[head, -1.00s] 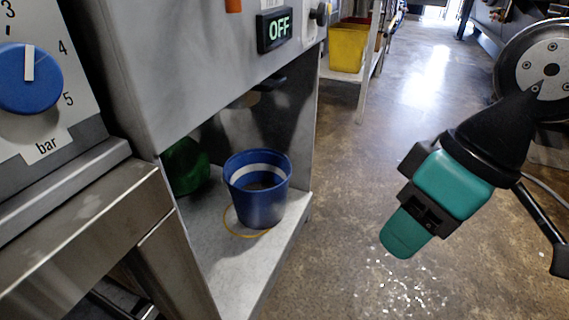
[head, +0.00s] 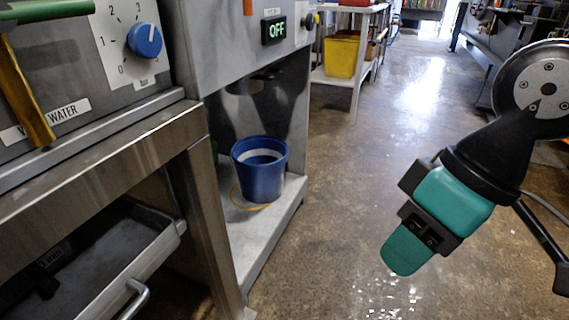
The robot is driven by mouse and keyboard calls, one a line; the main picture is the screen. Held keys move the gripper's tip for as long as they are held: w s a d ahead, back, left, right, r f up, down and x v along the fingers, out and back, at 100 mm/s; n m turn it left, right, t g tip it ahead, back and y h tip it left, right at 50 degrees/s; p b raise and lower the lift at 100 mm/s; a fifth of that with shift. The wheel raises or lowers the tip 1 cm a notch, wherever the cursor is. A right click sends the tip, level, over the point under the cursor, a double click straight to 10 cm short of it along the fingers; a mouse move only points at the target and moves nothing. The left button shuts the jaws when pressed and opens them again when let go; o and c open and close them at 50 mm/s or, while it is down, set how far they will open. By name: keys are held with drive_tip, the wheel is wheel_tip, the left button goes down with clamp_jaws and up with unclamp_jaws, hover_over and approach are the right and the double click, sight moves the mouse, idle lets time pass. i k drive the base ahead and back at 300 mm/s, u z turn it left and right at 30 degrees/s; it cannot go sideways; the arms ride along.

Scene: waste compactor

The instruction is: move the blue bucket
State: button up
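The blue bucket (head: 263,180) stands upright on the grey shelf (head: 262,225) inside the open bay of the compactor. It has a white band inside its rim, and a yellow ring shows around its base. My gripper (head: 408,250), teal and black, hangs over the floor to the right of the bucket, well apart from it. I cannot make out a gap between its fingers from this angle.
The compactor's front (head: 225,45) with a lit OFF display (head: 274,29) overhangs the bucket. A steel bench (head: 110,160) with a blue dial (head: 145,40) and an open drawer (head: 95,265) stands at left. A yellow bin (head: 341,56) sits on a rack behind. The floor at centre right is clear.

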sight(260, 160)
drive_tip(key=k, duration=0.65)
drive_tip(key=z, duration=0.65)
drive_tip(key=i, duration=1.3)
drive_tip(key=u, duration=0.35)
drive_tip(key=i, duration=0.6)
drive_tip(key=u, duration=0.9)
drive_tip(key=i, duration=0.25)
drive_tip(key=u, duration=0.3)
